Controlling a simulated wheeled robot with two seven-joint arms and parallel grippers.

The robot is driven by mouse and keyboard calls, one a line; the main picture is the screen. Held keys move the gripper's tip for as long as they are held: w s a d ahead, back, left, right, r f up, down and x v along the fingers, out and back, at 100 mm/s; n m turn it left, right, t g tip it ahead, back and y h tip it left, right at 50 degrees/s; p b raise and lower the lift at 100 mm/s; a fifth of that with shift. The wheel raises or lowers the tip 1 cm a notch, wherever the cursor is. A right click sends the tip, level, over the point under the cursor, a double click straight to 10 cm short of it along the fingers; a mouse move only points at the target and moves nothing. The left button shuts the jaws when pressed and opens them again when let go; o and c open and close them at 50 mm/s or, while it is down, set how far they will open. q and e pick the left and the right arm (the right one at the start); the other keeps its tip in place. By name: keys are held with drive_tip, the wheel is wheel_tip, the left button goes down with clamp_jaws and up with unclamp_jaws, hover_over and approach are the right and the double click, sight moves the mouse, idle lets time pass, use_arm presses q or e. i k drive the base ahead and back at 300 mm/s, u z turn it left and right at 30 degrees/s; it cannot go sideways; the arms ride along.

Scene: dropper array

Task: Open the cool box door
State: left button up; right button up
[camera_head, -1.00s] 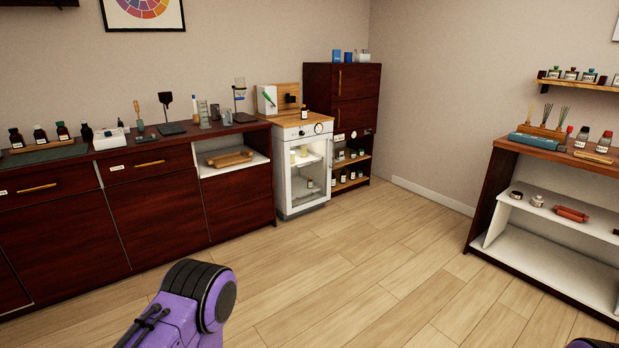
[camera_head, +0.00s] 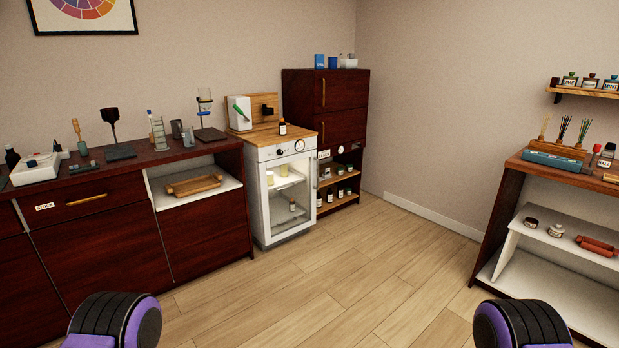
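The cool box (camera_head: 262,212) is a white cabinet with a wooden top, standing between the dark red counter and the tall cupboard. Its glass-fronted door (camera_head: 291,201) faces the room and looks shut, with a handle along its right edge. Lit shelves with a few small items show through the glass. Round dials sit on the panel above the door. Only purple and black parts of my two arms show at the bottom left and bottom right, well short of the cool box. Neither gripper is in view.
The dark red counter (camera_head: 95,240) with lab tools runs along the left. A tall dark cupboard (camera_head: 342,100) stands right of the cool box. An open shelf unit (camera_head: 490,215) is at the right. The wooden floor (camera_head: 345,270) between is clear.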

sight(268, 239)
drive_tip(key=u, duration=0.1)
drive_tip(key=i, duration=2.9)
drive_tip(key=z, duration=0.75)
drive_tip(key=i, duration=1.2)
drive_tip(key=z, duration=0.25)
